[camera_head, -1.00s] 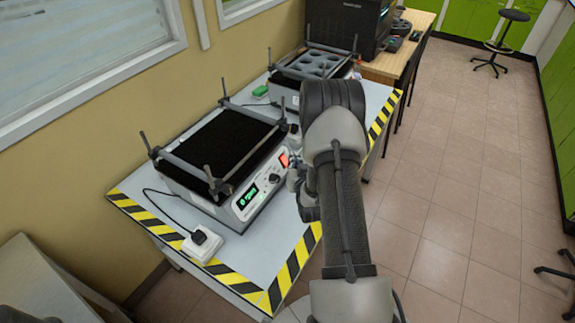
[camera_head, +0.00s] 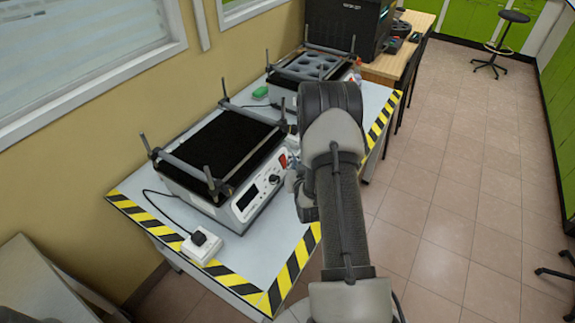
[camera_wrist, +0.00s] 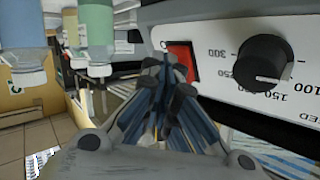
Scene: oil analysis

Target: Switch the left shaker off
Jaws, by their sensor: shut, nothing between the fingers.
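The left shaker (camera_head: 228,160) stands on the near part of the table, with a black platform and a white front panel. Its display (camera_head: 248,197) is dark. Its red power switch (camera_head: 283,161) is unlit; it also shows in the wrist view (camera_wrist: 184,58), left of the black speed knob (camera_wrist: 262,63). My gripper (camera_wrist: 172,68) is shut and empty, with its fingertips right at the switch, partly covering it. I cannot tell whether they touch it. In the head view my arm hides most of the gripper.
A second shaker (camera_head: 313,68) with round holders stands farther back on the table (camera_head: 255,245). A white socket block (camera_head: 202,246) with a black plug lies at the front left. Open floor (camera_head: 440,200) lies to the right.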

